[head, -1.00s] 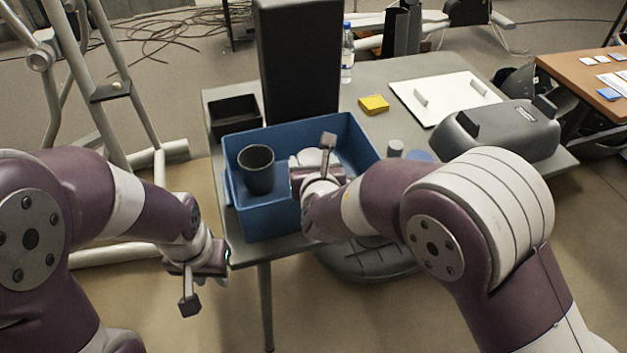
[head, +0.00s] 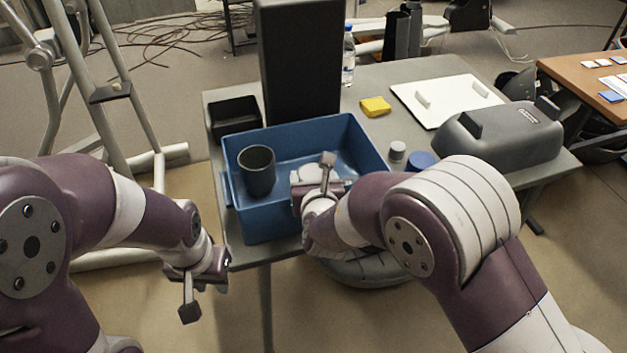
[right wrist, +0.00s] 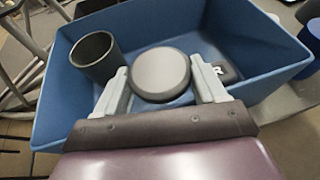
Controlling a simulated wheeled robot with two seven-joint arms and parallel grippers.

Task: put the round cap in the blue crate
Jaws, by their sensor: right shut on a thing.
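The blue crate (head: 270,222) stands at the front left of the grey table; its walls also fill the right wrist view (right wrist: 275,55). My right gripper (head: 312,178) is over the crate's near right part. In the right wrist view my right gripper (right wrist: 161,88) has its two pale fingers on either side of the round cap (right wrist: 160,73), a grey disc, and is shut on it. I cannot tell whether the cap touches the crate floor. My left gripper (head: 197,285) hangs left of the table, away from the crate; its fingers are unclear.
A dark cup (head: 257,171) stands in the crate's left part; a small black item (right wrist: 226,73) lies inside too. A black column (head: 298,65) rises behind the crate. A grey-white jar (head: 397,151), a blue round thing (head: 421,160) and a yellow block (head: 375,106) are to the right.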

